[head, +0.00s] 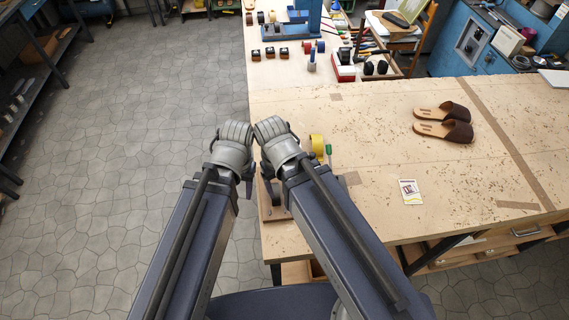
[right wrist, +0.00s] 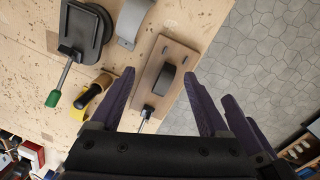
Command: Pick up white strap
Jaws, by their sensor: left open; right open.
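A pale grey-white curved strap (right wrist: 132,20) lies on the wooden bench at the top of the right wrist view, beside a board with a dark arched piece; I cannot make it out in the head view. My right gripper (right wrist: 160,82) is open and empty in the right wrist view, its fingers apart above the bench, with the strap beyond its tips. In the head view my left gripper (head: 247,186) is open beside the right one at the bench's left edge. Both wrists hide much of the bench below them.
The wooden board (right wrist: 178,52) holds a dark arch (right wrist: 165,78). Brown sandals (head: 443,130) and a card (head: 410,191) lie right on the bench (head: 380,110).

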